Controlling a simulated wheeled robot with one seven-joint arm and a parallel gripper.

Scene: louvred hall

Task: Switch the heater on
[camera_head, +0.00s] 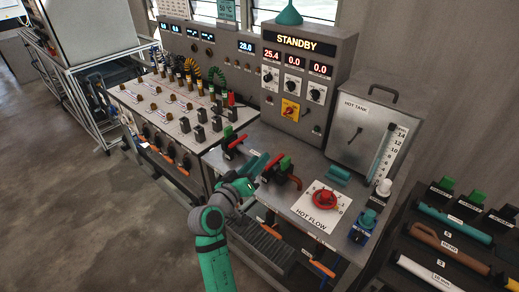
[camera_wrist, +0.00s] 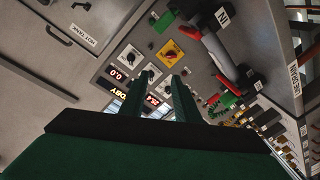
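A grey control cabinet (camera_head: 308,75) stands at the back of the bench, with a STANDBY display (camera_head: 297,43) and red readouts of 25.4, 0.0 and 0.0. Below the readouts are black knobs on white plates. A red rotary switch on a yellow plate (camera_head: 290,109) sits lower; it also shows in the wrist view (camera_wrist: 171,54). Labels beside these controls are too small to read, so I cannot tell which is the heater's. My gripper (camera_head: 256,168) is above the bench, in front of and below the cabinet, touching no control. In the wrist view its two fingers (camera_wrist: 158,85) are apart and empty.
A HOT TANK (camera_head: 361,125) stands right of the cabinet. Red and green valve handles (camera_head: 283,166) on pipes and a red HOT FLOW wheel (camera_head: 325,199) rise from the bench near my gripper. A panel with cables (camera_head: 190,95) lies left. Open floor (camera_head: 75,190) is at left.

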